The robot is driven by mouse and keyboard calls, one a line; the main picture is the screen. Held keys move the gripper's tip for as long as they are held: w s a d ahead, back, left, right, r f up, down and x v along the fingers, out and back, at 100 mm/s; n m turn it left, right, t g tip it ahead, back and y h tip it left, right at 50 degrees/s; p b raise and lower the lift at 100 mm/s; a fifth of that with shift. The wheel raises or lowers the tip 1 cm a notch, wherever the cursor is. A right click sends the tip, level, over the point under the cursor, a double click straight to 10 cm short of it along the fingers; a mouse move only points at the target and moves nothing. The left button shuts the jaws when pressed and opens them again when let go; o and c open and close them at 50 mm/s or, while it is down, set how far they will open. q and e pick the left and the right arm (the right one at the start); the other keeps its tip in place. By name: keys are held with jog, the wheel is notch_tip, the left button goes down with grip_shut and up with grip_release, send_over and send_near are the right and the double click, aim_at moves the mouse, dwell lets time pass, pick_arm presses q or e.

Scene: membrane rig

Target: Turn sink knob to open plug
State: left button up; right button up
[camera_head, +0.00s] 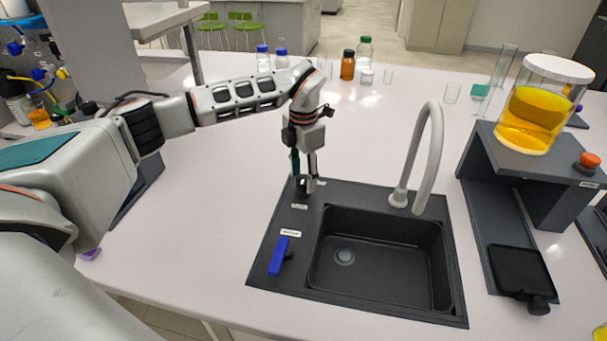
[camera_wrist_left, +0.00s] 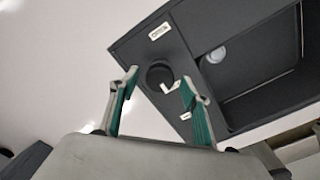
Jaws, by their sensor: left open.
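The black sink (camera_head: 300,270) is set into the white bench, with a round drain (camera_head: 344,257) in its basin. A dark round knob (camera_wrist_left: 160,74) stands on the sink's rim near its far left corner. My left gripper (camera_head: 305,184) points down over that corner. In the left wrist view its open fingers (camera_wrist_left: 160,82) lie on either side of the knob, with a gap around it; whether they touch it I cannot tell. A blue lever (camera_head: 279,256) sits on the rim nearer the front. My right gripper is not in view.
A grey curved faucet (camera_head: 431,150) rises behind the basin. A dark stand (camera_head: 518,170) with a jar of yellow liquid (camera_head: 532,118) is on the right. Several bottles, including a brown one (camera_head: 347,66), stand at the back.

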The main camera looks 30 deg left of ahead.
pick_arm(q)
jog(key=c, duration=1.1)
